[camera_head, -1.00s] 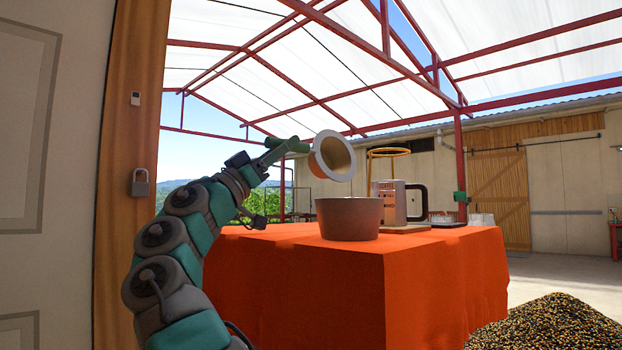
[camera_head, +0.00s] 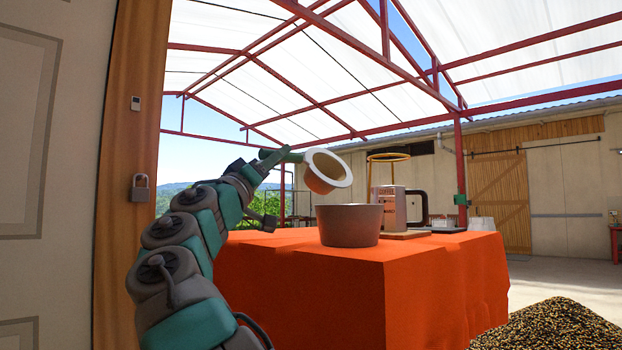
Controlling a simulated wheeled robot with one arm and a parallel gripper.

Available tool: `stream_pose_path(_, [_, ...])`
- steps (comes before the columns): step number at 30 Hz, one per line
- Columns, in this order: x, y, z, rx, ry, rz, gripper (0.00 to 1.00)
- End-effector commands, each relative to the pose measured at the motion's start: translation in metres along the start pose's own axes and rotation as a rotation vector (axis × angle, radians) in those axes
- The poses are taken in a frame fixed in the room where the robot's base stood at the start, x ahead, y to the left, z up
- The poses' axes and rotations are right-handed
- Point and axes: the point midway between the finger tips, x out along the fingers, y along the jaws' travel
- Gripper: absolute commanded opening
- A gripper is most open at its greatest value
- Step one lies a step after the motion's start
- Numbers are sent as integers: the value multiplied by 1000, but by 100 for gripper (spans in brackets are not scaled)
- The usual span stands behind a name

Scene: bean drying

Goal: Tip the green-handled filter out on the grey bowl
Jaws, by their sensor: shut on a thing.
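The green-handled filter (camera_head: 328,170) has a white rim and a brown-orange cup. It hangs in the air above the left part of the grey bowl, tilted, with its opening facing up and toward me. Its green handle points left to my gripper (camera_head: 272,158), which is shut on it. The fingertips are small and partly hidden. The grey bowl (camera_head: 349,226) stands upright on the orange-covered table (camera_head: 310,285), near its front corner. The filter and bowl are apart. The bowl's inside is hidden from this low angle.
White cups (camera_head: 481,223) stand at the table's far right. A heap of beans (camera_head: 550,325) lies on the floor at right. A door (camera_head: 40,150) is close on the left.

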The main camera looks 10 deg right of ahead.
Motion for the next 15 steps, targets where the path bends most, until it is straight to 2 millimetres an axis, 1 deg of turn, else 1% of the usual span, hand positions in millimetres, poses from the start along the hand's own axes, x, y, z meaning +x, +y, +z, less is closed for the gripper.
stream_pose_path(9, [1, 1, -2, -12, 0, -9, 0])
stream_pose_path(13, [6, 6, -10, -79, 1, -55, 0])
stream_pose_path(15, [8, 2, -12, -126, 1, -92, 0])
